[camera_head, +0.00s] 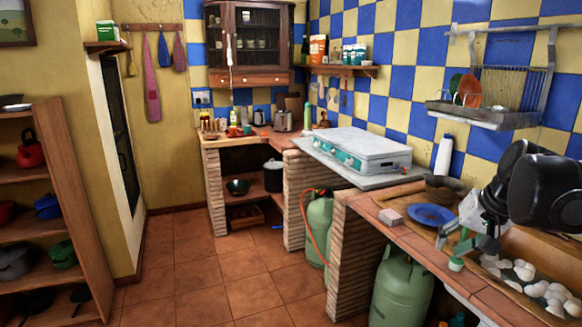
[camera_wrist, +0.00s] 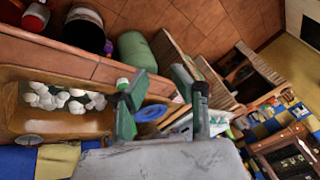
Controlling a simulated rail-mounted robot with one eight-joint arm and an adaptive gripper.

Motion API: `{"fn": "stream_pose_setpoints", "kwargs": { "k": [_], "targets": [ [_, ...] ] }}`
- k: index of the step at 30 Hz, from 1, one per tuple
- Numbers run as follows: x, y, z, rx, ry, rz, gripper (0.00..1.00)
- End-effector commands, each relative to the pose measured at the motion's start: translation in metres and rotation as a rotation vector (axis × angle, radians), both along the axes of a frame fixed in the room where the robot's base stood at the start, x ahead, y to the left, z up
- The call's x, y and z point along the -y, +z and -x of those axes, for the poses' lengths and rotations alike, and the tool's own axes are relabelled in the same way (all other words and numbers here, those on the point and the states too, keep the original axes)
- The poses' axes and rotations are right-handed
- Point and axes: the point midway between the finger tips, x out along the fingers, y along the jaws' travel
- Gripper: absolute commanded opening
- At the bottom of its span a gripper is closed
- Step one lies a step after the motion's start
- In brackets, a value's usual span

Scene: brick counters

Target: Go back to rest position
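My gripper (camera_head: 463,240) is at the right of the head view, above the brick counter near its wooden tray. In the wrist view, my gripper (camera_wrist: 160,92) shows two green-and-grey fingers spread apart. Nothing is held between them; a blue plate (camera_wrist: 151,113) shows in the gap, beyond the fingers. My dark arm links fill the right edge of the head view and hide part of the counter and wall.
A dish rack (camera_head: 480,115) hangs above. The tiled floor (camera_head: 200,275) is clear at left.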

Motion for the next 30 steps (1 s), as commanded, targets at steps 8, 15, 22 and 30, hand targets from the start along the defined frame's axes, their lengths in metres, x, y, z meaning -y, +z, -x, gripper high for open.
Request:
{"fn": "stream_pose_setpoints", "kwargs": {
  "k": [8,15,22,30],
  "targets": [
    [-0.084,-0.018,0.055,0.046,0.109,0.120,0.24],
    [-0.135,-0.043,0.104,0.107,0.205,0.216,0.24],
    [-0.164,-0.070,0.141,0.169,0.285,0.286,0.24],
    [-0.173,-0.081,0.154,0.197,0.315,0.312,0.24]
  ]
}}
